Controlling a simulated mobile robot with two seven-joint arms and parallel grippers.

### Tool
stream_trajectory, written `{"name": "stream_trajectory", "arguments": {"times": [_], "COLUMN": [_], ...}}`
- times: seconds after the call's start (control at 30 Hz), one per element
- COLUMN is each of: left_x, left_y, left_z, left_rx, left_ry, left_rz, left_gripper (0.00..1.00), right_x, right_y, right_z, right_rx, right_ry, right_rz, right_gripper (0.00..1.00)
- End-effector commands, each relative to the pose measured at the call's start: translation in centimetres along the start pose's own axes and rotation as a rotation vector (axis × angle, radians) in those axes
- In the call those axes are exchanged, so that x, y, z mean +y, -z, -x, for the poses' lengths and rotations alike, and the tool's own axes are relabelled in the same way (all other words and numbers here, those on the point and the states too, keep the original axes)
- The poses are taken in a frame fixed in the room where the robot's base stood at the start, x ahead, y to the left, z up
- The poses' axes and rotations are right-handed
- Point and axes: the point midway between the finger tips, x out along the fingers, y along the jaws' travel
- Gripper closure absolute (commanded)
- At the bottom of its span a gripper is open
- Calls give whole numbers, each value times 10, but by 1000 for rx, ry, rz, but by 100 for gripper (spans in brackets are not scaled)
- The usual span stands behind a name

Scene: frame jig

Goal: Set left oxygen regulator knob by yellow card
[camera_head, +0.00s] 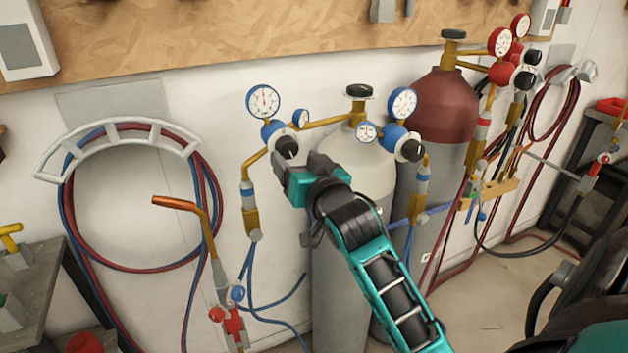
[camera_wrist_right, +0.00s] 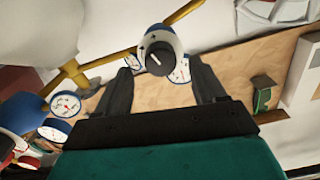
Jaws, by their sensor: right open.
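The left oxygen regulator knob (camera_head: 287,147) is black and sits on a blue regulator body, left of the grey-white cylinder (camera_head: 345,180). In the wrist view the knob (camera_wrist_right: 158,58) shows a pale pointer mark on its face. My right gripper (camera_head: 296,166) is just below and right of the knob in the head view. In the wrist view its two dark fingers are spread, with the knob showing in the gap between them (camera_wrist_right: 161,68). Whether a finger touches it I cannot tell. I cannot make out a yellow card. My left gripper is not in view.
A second regulator knob (camera_head: 410,149) stands to the right, with a red cylinder (camera_head: 444,105) behind. A gauge (camera_head: 263,101) is above the left knob. Hoses hang on a rack (camera_head: 130,128) at the left. A copper-tipped torch (camera_head: 180,203) stands below left.

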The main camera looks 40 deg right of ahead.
Motion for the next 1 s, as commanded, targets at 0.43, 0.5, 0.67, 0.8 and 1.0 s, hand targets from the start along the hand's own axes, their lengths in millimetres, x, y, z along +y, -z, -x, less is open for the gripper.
{"name": "stream_trajectory", "arguments": {"times": [0.43,0.5,0.67,0.8,1.0], "left_x": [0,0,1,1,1], "left_y": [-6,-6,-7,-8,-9], "left_z": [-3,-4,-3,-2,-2], "left_rx": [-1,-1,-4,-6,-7], "left_ry": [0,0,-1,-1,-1], "left_rz": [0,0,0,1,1], "left_gripper": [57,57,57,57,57], "right_x": [0,0,0,0,0], "right_y": [-1,-1,0,0,0], "right_z": [77,80,84,84,83], "right_rx": [-1,-1,0,0,0], "right_ry": [0,0,0,0,0], "right_rz": [-1,0,0,0,0], "right_gripper": [30,30,30,30,30]}}
